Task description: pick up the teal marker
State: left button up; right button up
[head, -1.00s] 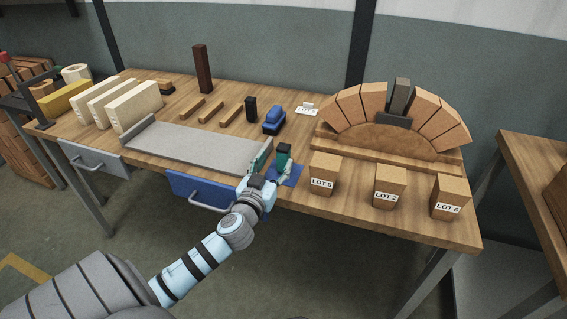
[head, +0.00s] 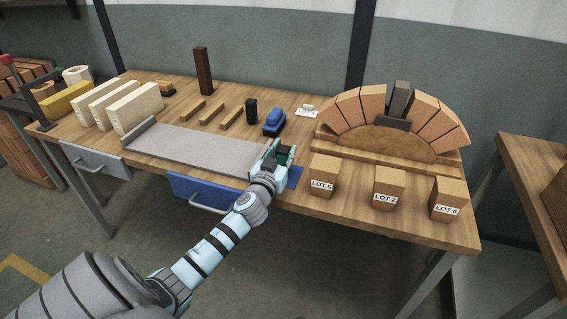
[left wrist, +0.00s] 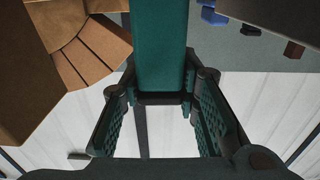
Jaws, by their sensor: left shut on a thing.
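The teal marker (left wrist: 161,45) fills the upper middle of the left wrist view, its dark end towards the gripper palm. My left gripper (left wrist: 160,106) has one finger on each side of it and is shut on it. My right gripper is not in view.
A grey tray (head: 195,148) lies just left of the gripper. Wooden blocks with lot labels (head: 323,174) stand to the right, before a brick arch (head: 345,108). A blue stapler-like object (head: 274,122) and a black block (head: 251,110) stand behind.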

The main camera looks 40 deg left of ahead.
pick_arm(q)
notch_tip(320, 180, up, 9)
jog(key=p, duration=0.5)
jog(key=shift+r, duration=0.15)
notch_tip(320, 180, up, 11)
jog(key=p, duration=0.2)
jog(key=shift+p, duration=0.35)
